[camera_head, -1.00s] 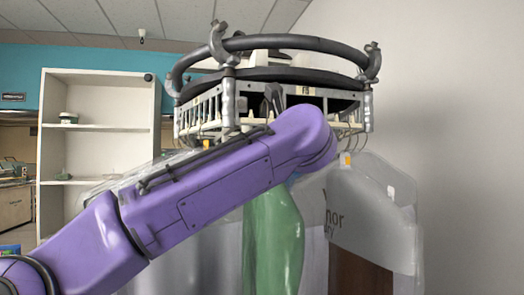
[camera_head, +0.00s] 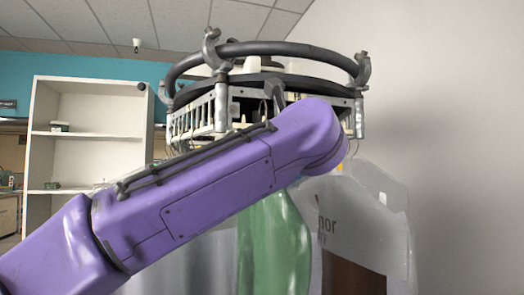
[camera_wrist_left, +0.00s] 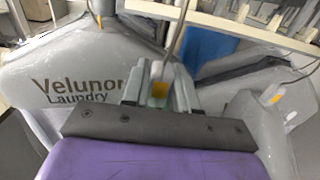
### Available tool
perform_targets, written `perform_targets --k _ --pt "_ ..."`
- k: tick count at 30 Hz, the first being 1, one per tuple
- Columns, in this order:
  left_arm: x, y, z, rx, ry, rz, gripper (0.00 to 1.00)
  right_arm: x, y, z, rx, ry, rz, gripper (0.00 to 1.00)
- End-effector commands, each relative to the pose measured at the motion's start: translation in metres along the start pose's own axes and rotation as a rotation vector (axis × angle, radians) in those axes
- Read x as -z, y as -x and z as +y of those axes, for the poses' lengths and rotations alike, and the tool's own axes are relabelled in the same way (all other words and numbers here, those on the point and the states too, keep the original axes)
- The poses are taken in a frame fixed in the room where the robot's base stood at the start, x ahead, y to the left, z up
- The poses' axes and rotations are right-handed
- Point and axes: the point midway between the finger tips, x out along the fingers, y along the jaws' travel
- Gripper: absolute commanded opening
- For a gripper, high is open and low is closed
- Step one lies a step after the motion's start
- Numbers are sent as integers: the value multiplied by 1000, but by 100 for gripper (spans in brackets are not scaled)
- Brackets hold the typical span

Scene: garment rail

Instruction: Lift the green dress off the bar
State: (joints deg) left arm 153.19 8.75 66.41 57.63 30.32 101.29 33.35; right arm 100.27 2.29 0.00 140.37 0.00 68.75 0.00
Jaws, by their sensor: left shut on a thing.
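The green dress (camera_head: 274,245) hangs in a clear cover under the round rail in the head view; its top is hidden behind my left arm. In the left wrist view my left gripper (camera_wrist_left: 159,88) is shut on a hanger neck (camera_wrist_left: 178,35) with a yellow tag; a little green shows below the tag. In the head view the gripper is hidden behind my forearm. The bar (camera_head: 265,48) is a dark ring held by grey clamps. I cannot tell whether the hook still touches it. My right gripper is not in view.
Covered garments marked "Velunor Laundry" (camera_wrist_left: 75,95) hang close beside the gripper; one also shows to the right of the dress in the head view (camera_head: 375,215). A white rack (camera_head: 205,115) sits under the ring. White shelves (camera_head: 95,110) stand at the back left.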

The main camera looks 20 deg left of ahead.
Motion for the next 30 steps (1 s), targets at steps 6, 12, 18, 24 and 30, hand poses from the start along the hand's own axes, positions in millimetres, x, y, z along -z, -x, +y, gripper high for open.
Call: perform_targets --k 6,12,18,24,30 --pt "0 19 0 1 1 -5 0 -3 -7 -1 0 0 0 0" --pt "0 42 0 1 1 -4 0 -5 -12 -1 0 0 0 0" --pt "0 65 0 1 0 -5 0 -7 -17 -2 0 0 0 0" --pt "0 88 0 1 1 -4 0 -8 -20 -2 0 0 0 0" --pt "0 111 0 0 0 -4 0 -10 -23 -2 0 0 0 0"
